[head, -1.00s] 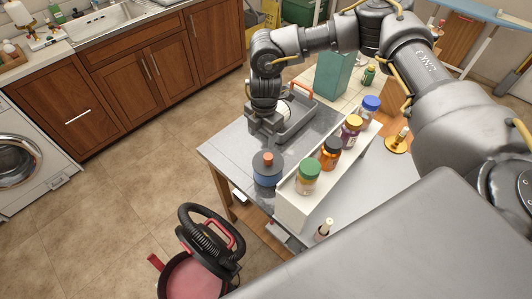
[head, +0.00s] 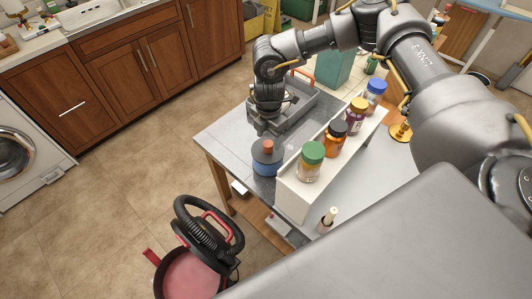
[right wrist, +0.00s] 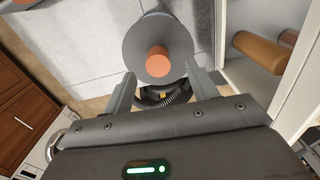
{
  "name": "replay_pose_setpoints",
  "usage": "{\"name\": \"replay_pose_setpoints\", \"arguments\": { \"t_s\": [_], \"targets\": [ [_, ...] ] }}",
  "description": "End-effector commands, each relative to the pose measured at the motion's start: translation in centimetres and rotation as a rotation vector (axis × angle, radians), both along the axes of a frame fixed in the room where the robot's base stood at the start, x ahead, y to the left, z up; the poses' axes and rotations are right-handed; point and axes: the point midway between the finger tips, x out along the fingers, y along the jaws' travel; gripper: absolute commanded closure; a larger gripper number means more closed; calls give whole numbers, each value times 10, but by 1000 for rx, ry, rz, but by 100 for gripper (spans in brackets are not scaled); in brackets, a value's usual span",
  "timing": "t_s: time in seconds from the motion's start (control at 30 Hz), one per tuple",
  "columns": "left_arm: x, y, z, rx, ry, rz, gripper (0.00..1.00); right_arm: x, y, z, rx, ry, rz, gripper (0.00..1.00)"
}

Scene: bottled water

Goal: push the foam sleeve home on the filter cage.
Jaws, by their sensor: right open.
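A round piece with a grey top (head: 259,155), a blue lower band (head: 266,169) and an orange knob (head: 267,146) stands upright on the grey table. It appears to be the filter cage with its foam sleeve; I cannot tell which part is which or how far the sleeve sits. The right wrist view shows its grey disc (right wrist: 143,30) and orange knob (right wrist: 158,62) from above. My right gripper (head: 266,131) is open and empty, just behind and above this piece. In the wrist view its fingers reach toward either side of the disc. My left gripper is out of view.
A white rack (head: 294,199) with several capped bottles stands close on the right. A grey tray (head: 309,107) with an orange handle lies behind the gripper. An open vacuum with a red tub (head: 187,277) stands on the floor. The table's left side is bare.

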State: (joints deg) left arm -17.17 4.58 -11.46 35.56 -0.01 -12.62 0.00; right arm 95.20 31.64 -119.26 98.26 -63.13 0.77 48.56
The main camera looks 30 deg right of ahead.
Motion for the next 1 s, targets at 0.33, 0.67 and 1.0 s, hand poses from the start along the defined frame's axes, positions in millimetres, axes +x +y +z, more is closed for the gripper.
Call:
{"name": "replay_pose_setpoints", "arguments": {
  "t_s": [0.33,0.67,1.0],
  "targets": [
    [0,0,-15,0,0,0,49,0,0,-31,-1,0,0,42],
    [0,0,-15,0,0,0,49,0,0,-31,-1,0,0,48],
    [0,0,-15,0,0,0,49,0,0,-31,-1,-1,0,71]
  ]
}}
